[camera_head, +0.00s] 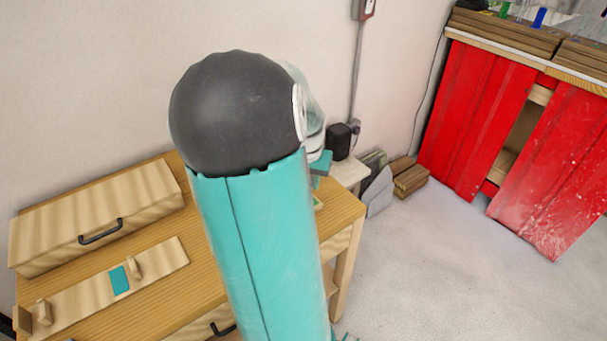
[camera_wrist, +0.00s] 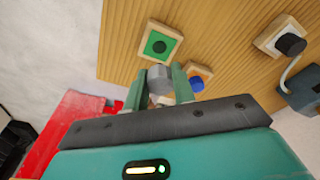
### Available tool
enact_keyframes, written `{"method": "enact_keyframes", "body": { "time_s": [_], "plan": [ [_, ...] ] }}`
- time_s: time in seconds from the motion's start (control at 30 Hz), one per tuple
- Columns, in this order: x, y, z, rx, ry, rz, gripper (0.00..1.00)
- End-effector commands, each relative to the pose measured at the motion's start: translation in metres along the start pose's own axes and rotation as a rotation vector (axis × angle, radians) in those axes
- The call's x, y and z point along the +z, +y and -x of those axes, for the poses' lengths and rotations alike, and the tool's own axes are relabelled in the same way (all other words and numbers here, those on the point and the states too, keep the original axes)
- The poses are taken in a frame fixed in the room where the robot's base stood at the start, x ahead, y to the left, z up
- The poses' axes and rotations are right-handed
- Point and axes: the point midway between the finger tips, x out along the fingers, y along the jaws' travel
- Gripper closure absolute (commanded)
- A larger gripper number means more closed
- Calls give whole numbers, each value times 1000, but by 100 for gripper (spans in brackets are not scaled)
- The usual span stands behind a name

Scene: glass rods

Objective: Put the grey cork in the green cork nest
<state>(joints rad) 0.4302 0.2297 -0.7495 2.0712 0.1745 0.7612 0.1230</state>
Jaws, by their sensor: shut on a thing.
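In the wrist view my gripper (camera_wrist: 162,84) is shut on the grey cork (camera_wrist: 158,76), which sits between its two teal fingers. The green cork nest (camera_wrist: 152,52), a wooden square with a green face and a dark round middle, lies on the wooden table just beyond the cork in the picture. The cork appears apart from the nest, but its height above the table is hard to judge.
A wooden nest (camera_wrist: 207,71) with a blue piece lies right of my fingers. A white-faced nest (camera_wrist: 263,42) with a black piece is farther right, near a grey-blue block (camera_wrist: 302,90). In the head view a wooden box (camera_head: 60,230) with a handle stands on the table (camera_head: 180,300).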

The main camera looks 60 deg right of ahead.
Motion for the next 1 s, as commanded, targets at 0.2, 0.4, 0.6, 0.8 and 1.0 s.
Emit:
{"method": "enact_keyframes", "body": {
  "time_s": [0.2,0.4,0.6,0.8,1.0],
  "plan": [
    [3,4,-4,0,0,0,96],
    [7,6,-21,2,-2,-1,96],
    [10,6,-41,2,-2,-1,96],
    [12,5,-54,1,-1,0,96],
    [11,3,-57,0,1,-1,96]
  ]
}}
